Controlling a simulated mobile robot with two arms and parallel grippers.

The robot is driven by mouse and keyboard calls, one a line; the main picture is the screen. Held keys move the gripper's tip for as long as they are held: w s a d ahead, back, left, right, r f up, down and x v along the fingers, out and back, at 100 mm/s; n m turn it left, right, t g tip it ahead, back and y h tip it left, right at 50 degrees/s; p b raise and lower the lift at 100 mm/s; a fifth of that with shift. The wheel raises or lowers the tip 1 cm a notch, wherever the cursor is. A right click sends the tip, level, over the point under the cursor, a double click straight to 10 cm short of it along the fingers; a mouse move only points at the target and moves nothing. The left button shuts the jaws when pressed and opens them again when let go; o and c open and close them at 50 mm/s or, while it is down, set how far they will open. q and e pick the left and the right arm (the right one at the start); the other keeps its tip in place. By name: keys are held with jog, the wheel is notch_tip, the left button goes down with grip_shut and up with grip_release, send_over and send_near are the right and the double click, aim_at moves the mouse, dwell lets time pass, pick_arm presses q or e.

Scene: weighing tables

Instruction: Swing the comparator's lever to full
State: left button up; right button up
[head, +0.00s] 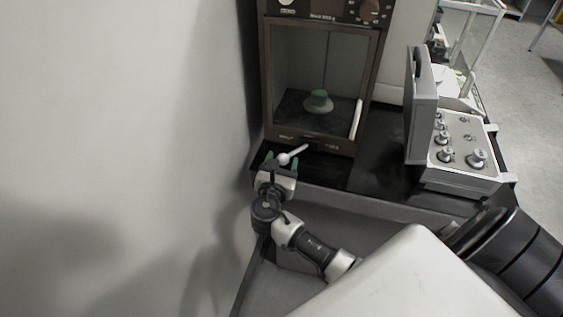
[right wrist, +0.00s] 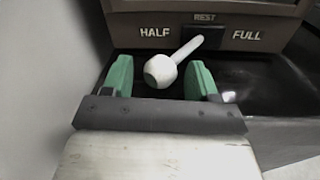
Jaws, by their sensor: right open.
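The comparator (head: 318,143) is a brown-framed cabinet with a window. Its white lever (head: 297,153) sticks out from the lower front and ends in a round knob. In the right wrist view the lever (right wrist: 187,50) runs from a dark block under the REST label down and left, with its knob on the HALF side; FULL is printed on the right. My right gripper (head: 282,158) is open at the lever, with green fingertips. In the right wrist view the gripper (right wrist: 159,66) has one finger on each side of the knob, with visible gaps. My left gripper is out of view.
Inside the cabinet a green object (head: 319,97) sits on a round pan (head: 318,106). A grey case with knobs (head: 460,150) and a raised lid stands to the right on the black tabletop (head: 378,160). A pale wall (head: 120,150) rises close on the left.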

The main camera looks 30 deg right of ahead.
jog(key=shift+c, duration=0.4)
grip_shut()
